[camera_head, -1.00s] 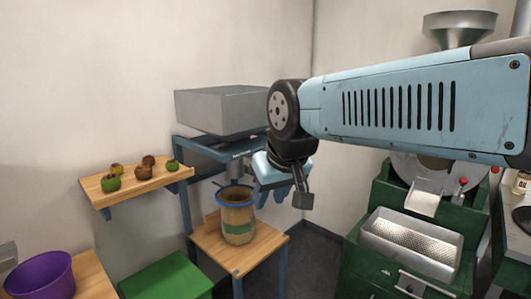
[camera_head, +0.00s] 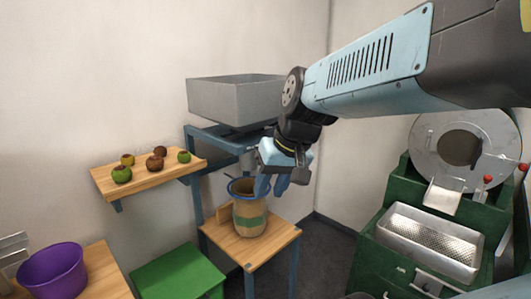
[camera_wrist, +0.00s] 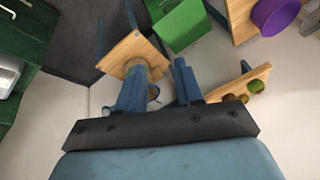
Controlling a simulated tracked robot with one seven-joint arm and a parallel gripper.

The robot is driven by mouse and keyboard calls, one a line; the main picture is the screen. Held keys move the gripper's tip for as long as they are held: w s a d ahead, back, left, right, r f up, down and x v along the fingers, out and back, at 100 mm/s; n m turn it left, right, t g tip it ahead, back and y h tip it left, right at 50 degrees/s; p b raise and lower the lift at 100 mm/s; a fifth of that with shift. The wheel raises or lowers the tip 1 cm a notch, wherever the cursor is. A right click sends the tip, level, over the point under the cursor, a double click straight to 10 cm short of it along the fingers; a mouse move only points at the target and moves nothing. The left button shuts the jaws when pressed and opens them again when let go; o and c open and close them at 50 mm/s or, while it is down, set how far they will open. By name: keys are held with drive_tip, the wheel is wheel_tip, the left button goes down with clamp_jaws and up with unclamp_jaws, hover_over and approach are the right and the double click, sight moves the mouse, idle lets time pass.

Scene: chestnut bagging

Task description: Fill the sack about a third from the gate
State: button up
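The sack (camera_head: 250,216) is tan with a green band and a blue rim at its mouth. It stands upright on a small wooden table, under the grey hopper (camera_head: 230,102) on its blue frame. The hopper's outlet and gate are mostly hidden behind the frame and my gripper. My gripper (camera_head: 272,188) points down just right of the sack's mouth and overlaps its rim in the head view. In the wrist view my gripper (camera_wrist: 158,85) has its fingers apart with nothing held; part of the sack shows between and behind them. I cannot tell whether they touch it.
A wooden shelf (camera_head: 138,183) holds several green and brown fruits at the left. A purple bowl (camera_head: 53,271) stands at the lower left, near a green stool (camera_head: 178,272). A green machine with a metal tray (camera_head: 428,240) stands at the right. Floor is clear between.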

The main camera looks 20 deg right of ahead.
drive_tip(key=w+d+f+m+t+y, duration=0.3)
drive_tip(key=w+d+m+t+y, duration=0.45)
drive_tip(key=w+d, duration=0.8)
drive_tip(key=w+d+f+m+t+h, duration=0.1)
drive_tip(key=w+d+m+h, duration=0.15)
drive_tip(key=d, duration=0.25)
drive_tip(key=w+d+f+m+t+h, duration=0.1)
drive_tip(key=d+m+t+h, duration=0.15)
drive_tip(key=d, duration=0.35)
drive_tip(key=shift+g+y, duration=0.3)
drive_tip(key=shift+y, duration=0.15)
drive_tip(key=x, duration=1.4)
drive_tip(key=shift+c, duration=0.2)
drive_tip(key=shift+s+a, duration=0.1)
clamp_jaws()
